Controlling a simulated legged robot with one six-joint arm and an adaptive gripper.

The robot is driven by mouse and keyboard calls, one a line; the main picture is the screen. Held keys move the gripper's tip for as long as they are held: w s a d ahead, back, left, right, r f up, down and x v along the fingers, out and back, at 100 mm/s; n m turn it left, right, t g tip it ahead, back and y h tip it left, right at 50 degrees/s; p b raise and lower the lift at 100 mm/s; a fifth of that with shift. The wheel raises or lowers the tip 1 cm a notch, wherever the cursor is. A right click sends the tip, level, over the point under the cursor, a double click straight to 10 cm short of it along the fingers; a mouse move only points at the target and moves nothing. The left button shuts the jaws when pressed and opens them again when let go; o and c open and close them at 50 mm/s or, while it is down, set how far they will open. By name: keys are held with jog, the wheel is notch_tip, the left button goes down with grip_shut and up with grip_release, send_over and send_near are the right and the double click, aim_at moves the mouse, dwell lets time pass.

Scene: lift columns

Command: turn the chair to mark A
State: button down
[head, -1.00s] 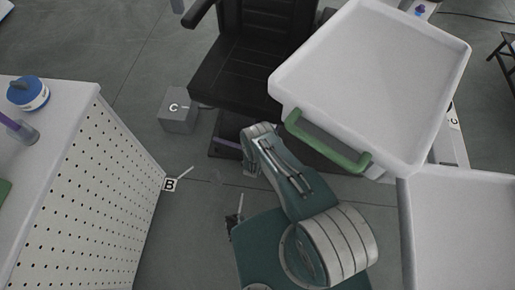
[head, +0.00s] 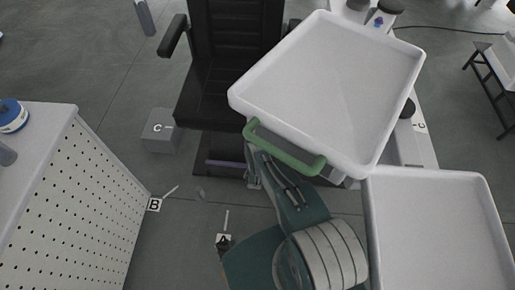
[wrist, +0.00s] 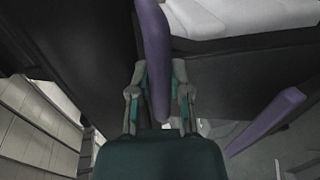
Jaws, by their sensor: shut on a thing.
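The black chair (head: 232,60) stands at the top centre of the head view on a dark base, with an armrest (head: 172,36) at left. Mark A (head: 223,240) is on the floor below the chair, partly covered by a dark item. My gripper is shut on a purple bar (wrist: 154,50) in the wrist view (wrist: 158,88). A second purple bar (wrist: 268,122) slants to the right of it, apart from my fingers. In the head view my gripper is largely hidden beside the tray's green handle (head: 285,150).
A white tray (head: 330,90) overhangs my arm. Another white tray (head: 445,230) is at lower right. A perforated cabinet (head: 75,210) stands at left. Mark B (head: 154,204) and a grey block marked C (head: 160,130) are on the floor. Floor between cabinet and arm is mostly clear.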

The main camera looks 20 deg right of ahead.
jog(key=c, duration=0.6)
grip_release()
jog(key=shift+s+d+f, duration=0.2)
jog(key=shift+d+f, duration=0.05)
jog(key=shift+f, duration=0.05)
jog(key=shift+o, duration=0.2)
jog(key=shift+w+r, duration=0.1)
jog(key=shift+a+r, duration=0.1)
jog(key=v, duration=1.2)
